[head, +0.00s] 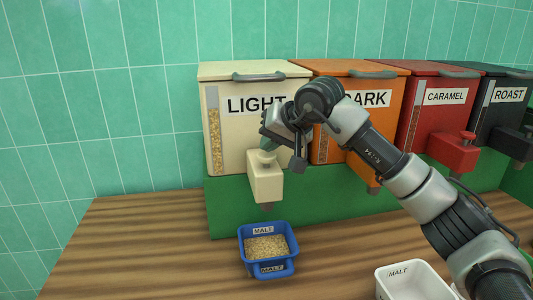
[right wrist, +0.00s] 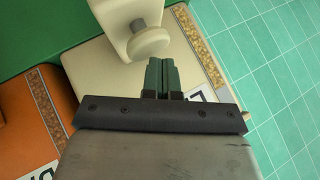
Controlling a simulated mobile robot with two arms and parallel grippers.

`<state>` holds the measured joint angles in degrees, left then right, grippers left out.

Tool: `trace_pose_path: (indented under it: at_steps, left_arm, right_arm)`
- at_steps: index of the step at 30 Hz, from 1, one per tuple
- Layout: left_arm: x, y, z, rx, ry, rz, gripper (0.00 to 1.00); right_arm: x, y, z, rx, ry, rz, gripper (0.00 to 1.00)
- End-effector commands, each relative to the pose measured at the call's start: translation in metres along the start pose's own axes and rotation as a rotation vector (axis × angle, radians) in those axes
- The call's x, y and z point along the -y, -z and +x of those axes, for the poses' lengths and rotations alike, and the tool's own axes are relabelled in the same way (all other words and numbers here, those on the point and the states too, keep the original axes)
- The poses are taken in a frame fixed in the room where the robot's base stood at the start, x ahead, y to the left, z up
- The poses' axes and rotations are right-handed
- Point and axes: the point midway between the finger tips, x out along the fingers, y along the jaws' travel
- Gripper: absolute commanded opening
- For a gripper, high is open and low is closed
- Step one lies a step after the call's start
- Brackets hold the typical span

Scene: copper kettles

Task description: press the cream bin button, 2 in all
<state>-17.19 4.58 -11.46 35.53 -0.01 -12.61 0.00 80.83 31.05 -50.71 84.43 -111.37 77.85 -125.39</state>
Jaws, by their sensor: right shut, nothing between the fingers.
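The cream bin (head: 240,95), labelled LIGHT, stands against the tiled wall. Its cream dispenser box (head: 266,183) juts from the front, with a round button (head: 262,158) on top. My right gripper (head: 268,146) is shut and empty, just above the button and partly in front of the bin. In the right wrist view, the shut fingers (right wrist: 163,66) are close beside the round button (right wrist: 149,42); I cannot tell if they touch it. A blue tray (head: 267,231) marked MALT, with pale grain in it, sits below the spout. My left gripper is not in view.
An orange bin (head: 335,68), a red CARAMEL bin (head: 437,82) and a black ROAST bin (head: 505,85) stand to the right. A white MALT tray (head: 410,284) is at the front right. The wooden counter (head: 140,240) is clear at the left.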

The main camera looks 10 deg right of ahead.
Motion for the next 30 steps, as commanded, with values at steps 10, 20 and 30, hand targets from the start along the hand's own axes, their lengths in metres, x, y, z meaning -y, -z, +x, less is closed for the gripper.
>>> trace_pose_path:
  at_steps: [10, 20, 30]
  left_arm:
    - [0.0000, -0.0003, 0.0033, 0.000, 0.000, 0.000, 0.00]
    - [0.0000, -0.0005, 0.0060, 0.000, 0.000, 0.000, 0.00]
    - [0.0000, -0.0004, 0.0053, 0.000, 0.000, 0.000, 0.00]
  right_arm:
    - [-0.0030, -0.0034, 0.0044, 0.003, -0.002, 0.000, 0.00]
    - [-0.0053, -0.0058, 0.0076, 0.004, -0.002, 0.000, 0.00]
    - [-0.0050, -0.0056, 0.0073, 0.005, -0.003, 0.000, 0.00]
